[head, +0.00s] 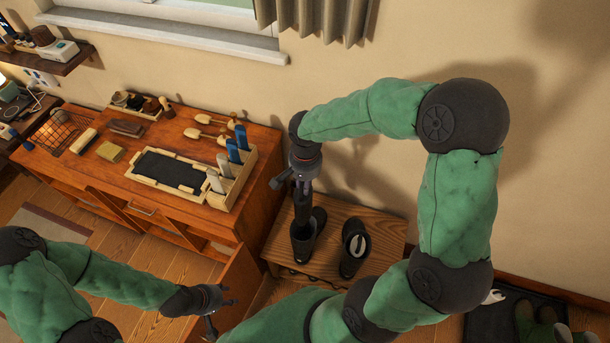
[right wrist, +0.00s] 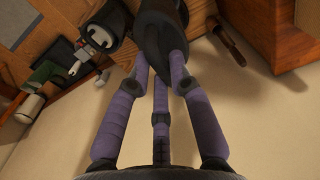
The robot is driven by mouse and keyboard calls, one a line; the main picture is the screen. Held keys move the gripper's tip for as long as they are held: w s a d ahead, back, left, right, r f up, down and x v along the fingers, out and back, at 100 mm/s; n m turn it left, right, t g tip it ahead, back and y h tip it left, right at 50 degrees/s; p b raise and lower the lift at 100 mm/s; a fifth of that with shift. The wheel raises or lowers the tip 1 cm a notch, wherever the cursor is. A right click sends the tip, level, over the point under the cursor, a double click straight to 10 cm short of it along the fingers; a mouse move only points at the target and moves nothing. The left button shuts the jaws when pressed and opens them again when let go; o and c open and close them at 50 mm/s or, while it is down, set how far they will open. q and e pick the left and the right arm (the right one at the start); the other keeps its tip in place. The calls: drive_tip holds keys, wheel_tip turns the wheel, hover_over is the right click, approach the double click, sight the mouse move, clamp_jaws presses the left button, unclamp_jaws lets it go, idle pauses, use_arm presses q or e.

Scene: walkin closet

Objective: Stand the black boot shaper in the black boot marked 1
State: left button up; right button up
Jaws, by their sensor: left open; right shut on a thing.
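My right gripper (head: 303,182) points down, shut on the black boot shaper (head: 302,208). The shaper hangs upright over the left black boot (head: 303,247) on the wooden bench; its lower end meets the boot's opening, and I cannot tell how deep it is. The right wrist view shows the shaper (right wrist: 162,40) between the purple fingers (right wrist: 162,75). A second black boot (head: 354,256) stands to the right with a white piece in its opening; it also shows in the right wrist view (right wrist: 98,52). I cannot read a number on either boot. My left gripper (head: 222,306) is open and empty.
The low wooden bench (head: 378,222) stands against the wall. Left of it is a wooden dresser (head: 222,222) with a tray, brushes and wooden shoe trees. A dark mat (head: 490,322) with green footwear lies on the floor at lower right.

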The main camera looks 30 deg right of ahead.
drive_tip(key=shift+s+a+f+b, duration=0.15)
drive_tip(key=shift+s+f+b, duration=0.15)
drive_tip(key=shift+f, duration=0.2)
drive_tip(key=shift+w+f+b, duration=0.2)
drive_tip(key=shift+f+b, duration=0.3)
drive_tip(key=shift+f, duration=0.3)
drive_tip(key=shift+f+b, duration=8.75)
drive_tip(key=shift+f, duration=2.1)
drive_tip(key=o, duration=1.5)
drive_tip(key=shift+o, duration=0.2)
